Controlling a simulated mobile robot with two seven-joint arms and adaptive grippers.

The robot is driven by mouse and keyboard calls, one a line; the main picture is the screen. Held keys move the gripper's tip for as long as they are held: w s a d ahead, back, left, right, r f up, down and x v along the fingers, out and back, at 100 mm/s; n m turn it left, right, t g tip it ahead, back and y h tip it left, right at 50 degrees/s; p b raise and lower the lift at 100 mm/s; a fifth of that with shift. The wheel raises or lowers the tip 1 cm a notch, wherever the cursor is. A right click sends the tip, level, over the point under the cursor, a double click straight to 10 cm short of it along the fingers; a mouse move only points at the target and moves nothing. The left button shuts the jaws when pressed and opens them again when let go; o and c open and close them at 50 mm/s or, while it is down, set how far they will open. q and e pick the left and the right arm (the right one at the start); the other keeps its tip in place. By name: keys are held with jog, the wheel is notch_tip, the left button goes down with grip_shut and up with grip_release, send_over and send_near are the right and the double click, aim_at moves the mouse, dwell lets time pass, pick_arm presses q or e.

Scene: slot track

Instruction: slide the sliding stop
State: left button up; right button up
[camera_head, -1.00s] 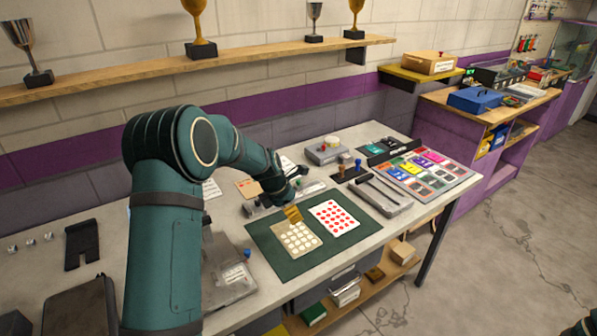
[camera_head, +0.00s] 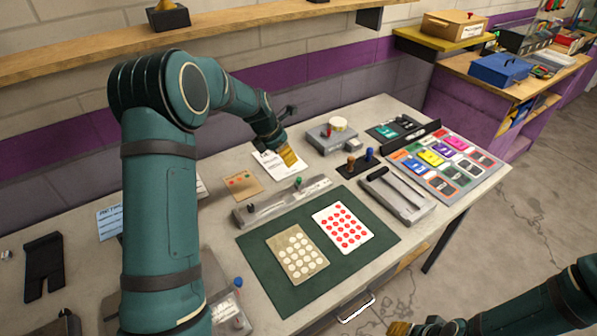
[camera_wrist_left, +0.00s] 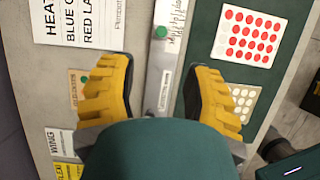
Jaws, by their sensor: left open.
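A long grey slotted rail (camera_head: 282,200) lies on the table behind the green mat. A small green knob (camera_head: 298,182) stands on its right part, and a dark knob (camera_head: 250,207) near its left end. I cannot tell for sure which piece is the sliding stop. My left gripper (camera_head: 288,155) is above the table, just behind the rail's right end. In the left wrist view its yellow fingers are apart and empty, on either side of the rail (camera_wrist_left: 160,75), with the green knob (camera_wrist_left: 160,32) ahead between them. My right gripper (camera_head: 400,328) shows only partly at the bottom edge.
The green mat (camera_head: 380,238) holds a red-dotted card (camera_head: 343,227) and a tan card (camera_head: 297,252). A grey block with a slot and dark handle (camera_head: 398,195) is to the right. A grey box with knobs (camera_head: 332,137) stands behind. Cards lie left of the rail.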

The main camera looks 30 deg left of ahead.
aim_at(299, 179)
pick_arm(q)
jog(key=b+x, duration=0.1)
jog(key=x, duration=1.2)
jog(key=shift+d+f, duration=0.2)
jog(key=shift+d, duration=0.05)
grip_shut()
